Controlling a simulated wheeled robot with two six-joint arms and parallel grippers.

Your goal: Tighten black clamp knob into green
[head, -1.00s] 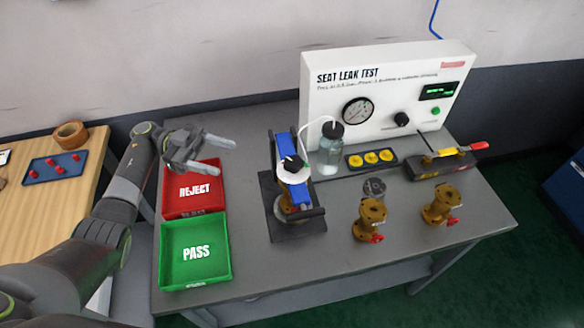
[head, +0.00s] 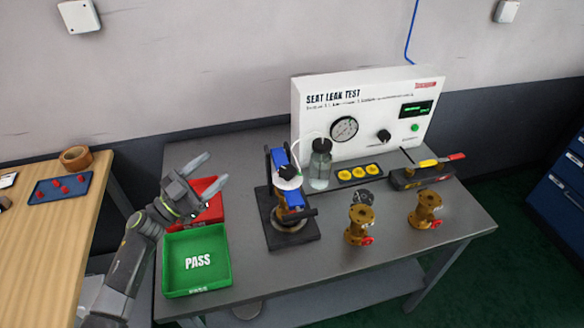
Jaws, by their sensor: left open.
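The black clamp knob (head: 287,171) sits on top of the clamp fixture (head: 292,232), over a white disc (head: 288,182) between blue bars. A green zone on the disc is too small to make out. A brass valve body is partly visible inside the fixture under the disc. My left gripper (head: 214,170) is open and empty, its fingers pointing up and right. It is left of the fixture, in front of the red tray, and apart from the knob. My right gripper is not in view.
The red reject tray (head: 216,214) is partly hidden by my left gripper; the green pass tray (head: 222,279) is in front. A bottle (head: 320,165) with a tube stands close behind the fixture. Two brass valves (head: 360,225) (head: 426,208) stand at right. The seat leak test panel (head: 375,90) is behind.

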